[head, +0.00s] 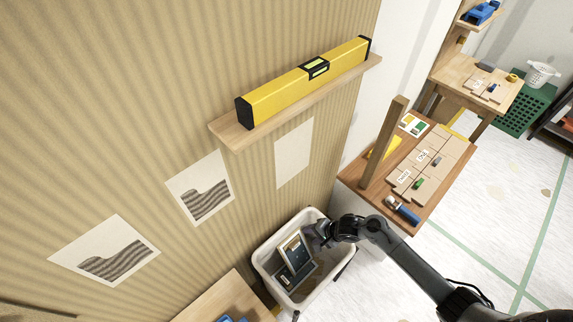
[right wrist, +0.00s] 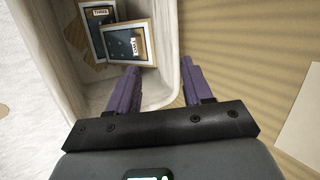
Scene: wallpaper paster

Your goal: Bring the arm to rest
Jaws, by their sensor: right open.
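My right gripper (right wrist: 155,92) is open, with its two purple fingers apart and nothing between them. In the head view, the right gripper (head: 312,235) is at the right rim of a white bin (head: 262,262). The bin also shows in the right wrist view (right wrist: 182,40). Two framed pictures lie in the bin, one overlapping the other. One frame (right wrist: 146,42) has a light wooden border and is close to the fingertips; the other (right wrist: 98,14) is behind it. My left gripper is not in view.
A yellow spirit level (head: 300,88) lies on a wooden wall shelf (head: 232,138). Paper sheets with striped prints (head: 202,192) are on the ribbed wall. A wooden table (head: 440,190) with boards and small tools stands right of the bin. The pale floor (head: 480,240) at right is open.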

